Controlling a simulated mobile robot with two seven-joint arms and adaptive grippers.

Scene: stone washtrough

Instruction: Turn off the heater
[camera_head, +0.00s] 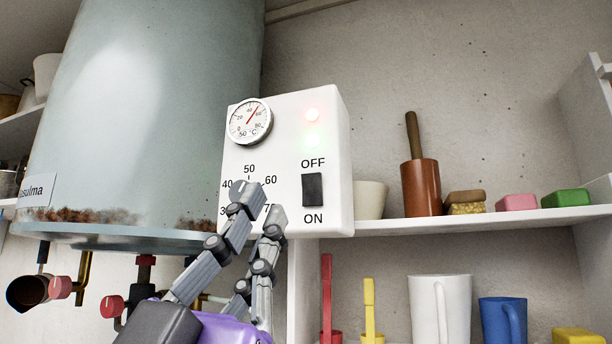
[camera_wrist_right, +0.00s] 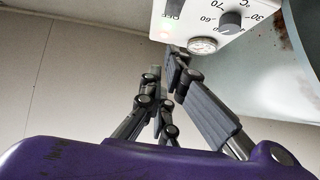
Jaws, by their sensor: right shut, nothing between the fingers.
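The heater is a large pale grey tank (camera_head: 165,110) with a white control box (camera_head: 285,150). The box carries a round temperature gauge (camera_head: 250,121), a red and a green lamp, a temperature knob and a black rocker switch (camera_head: 312,189) between OFF above and ON below. My right gripper (camera_head: 260,204) is shut and empty in front of the box's lower left, left of the switch, covering part of the knob and its scale. I cannot tell if it touches the box. My left gripper is not in view.
A shelf (camera_head: 480,222) right of the box holds a brown cup with a wooden handle (camera_head: 421,188) and colored blocks. A white mug (camera_head: 440,308) and blue mug (camera_head: 503,320) stand below. Pipes with red valve knobs (camera_head: 112,306) hang under the tank.

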